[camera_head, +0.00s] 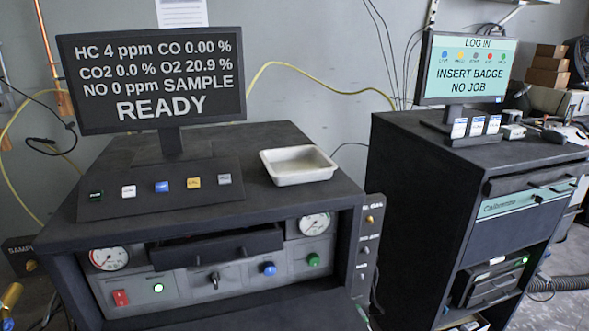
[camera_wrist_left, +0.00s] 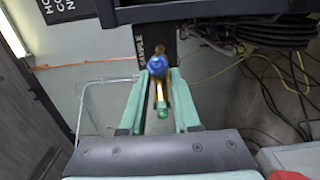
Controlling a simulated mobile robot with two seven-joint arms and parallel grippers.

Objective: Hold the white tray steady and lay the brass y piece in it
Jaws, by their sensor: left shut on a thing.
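The white tray (camera_head: 298,165) is a shallow rectangular dish. It sits empty on the black top of the analyser bench, right of the button panel. My left gripper (camera_wrist_left: 160,76) has green fingers closed around the brass y piece (camera_wrist_left: 160,92), which shows a blue end and a green end. In the head view a brass part (camera_head: 11,297) shows at the lower left edge, cut off by the frame, well away from the tray. The left fingers are not clear there. My right gripper is in neither view, and nothing holds the tray.
A monitor reading READY (camera_head: 155,80) and a sloped button panel (camera_head: 158,188) stand left of the tray. A black side panel marked SAMPLE (camera_head: 20,252) projects at the left. A drawer (camera_head: 216,246) stands partly open below. A second black cabinet (camera_head: 450,150) stands right, across a gap.

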